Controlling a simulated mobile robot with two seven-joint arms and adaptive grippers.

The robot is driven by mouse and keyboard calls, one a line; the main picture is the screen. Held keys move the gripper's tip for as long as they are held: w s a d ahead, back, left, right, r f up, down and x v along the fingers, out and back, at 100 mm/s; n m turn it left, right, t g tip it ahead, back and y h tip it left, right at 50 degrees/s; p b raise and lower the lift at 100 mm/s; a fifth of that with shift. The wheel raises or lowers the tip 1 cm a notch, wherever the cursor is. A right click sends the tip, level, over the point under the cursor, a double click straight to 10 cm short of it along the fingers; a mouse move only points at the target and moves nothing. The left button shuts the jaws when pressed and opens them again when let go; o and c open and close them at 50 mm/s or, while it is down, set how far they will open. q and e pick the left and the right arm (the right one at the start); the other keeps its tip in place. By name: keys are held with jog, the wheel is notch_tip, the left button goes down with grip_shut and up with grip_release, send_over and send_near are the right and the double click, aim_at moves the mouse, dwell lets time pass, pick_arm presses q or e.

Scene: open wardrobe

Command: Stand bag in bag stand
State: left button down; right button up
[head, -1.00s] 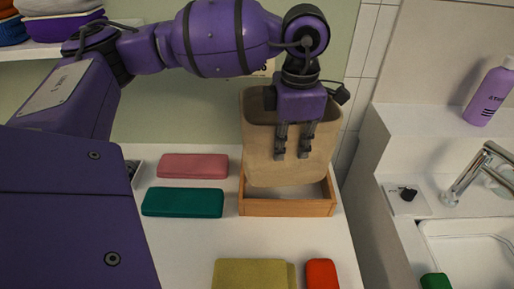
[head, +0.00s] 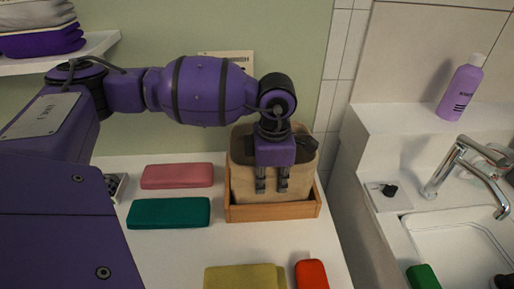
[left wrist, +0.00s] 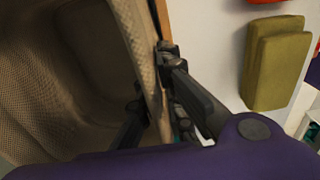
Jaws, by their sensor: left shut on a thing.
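The beige fabric bag (head: 242,182) stands upright with its base inside the wooden bag stand (head: 275,212), a low open box on the white counter. My left gripper (head: 272,188) is shut on the bag's front wall. In the left wrist view, the gripper (left wrist: 155,95) has one finger inside the bag and one outside, pinching the wall, and the open inside of the bag (left wrist: 60,80) shows at left. The bag's bottom is hidden by the stand's front wall. My right gripper is not in view.
A pink case (head: 177,176) and a teal case (head: 168,213) lie left of the stand. An olive folded item (head: 243,278) and a red case (head: 311,275) lie in front. A sink (head: 465,250) with a faucet (head: 455,165) is at right.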

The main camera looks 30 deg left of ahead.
pick_arm(q)
jog(key=shift+f, duration=0.15)
jog(key=c, duration=1.9)
grip_release()
notch_tip(320, 180, up, 13)
jog(key=shift+f, duration=0.2)
jog(key=shift+s+f, duration=0.1)
